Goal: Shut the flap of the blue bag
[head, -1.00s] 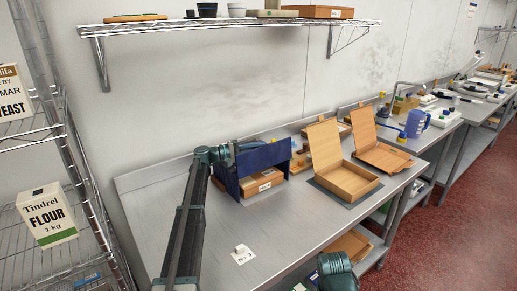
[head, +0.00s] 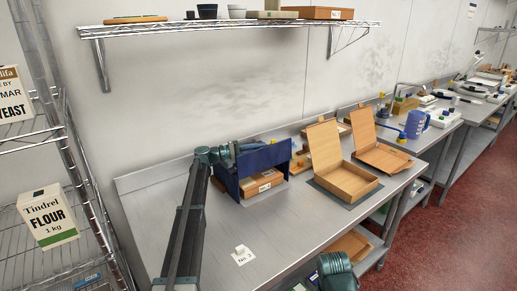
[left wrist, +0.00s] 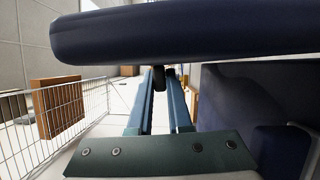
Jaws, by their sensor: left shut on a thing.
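The blue bag (head: 266,156) stands on the steel bench in the head view, with a cardboard box (head: 262,183) showing in its open front. My left gripper (head: 232,149) is at the bag's upper left edge, shut on the flap. In the left wrist view a small dark piece (left wrist: 158,78) shows between the two fingers. A thick dark blue edge (left wrist: 180,35) crosses the top of that view, and blue bag material (left wrist: 235,100) fills the right. The fingers hide part of the grip. My right gripper is not in view; only part of that arm shows at the bottom.
An open wooden box (head: 345,182) stands on a dark mat right of the bag, with another open box (head: 380,155) behind it. A small white block (head: 240,249) sits on a card marked No. 3. The bench front is mostly clear. A wire rack (head: 75,180) stands left.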

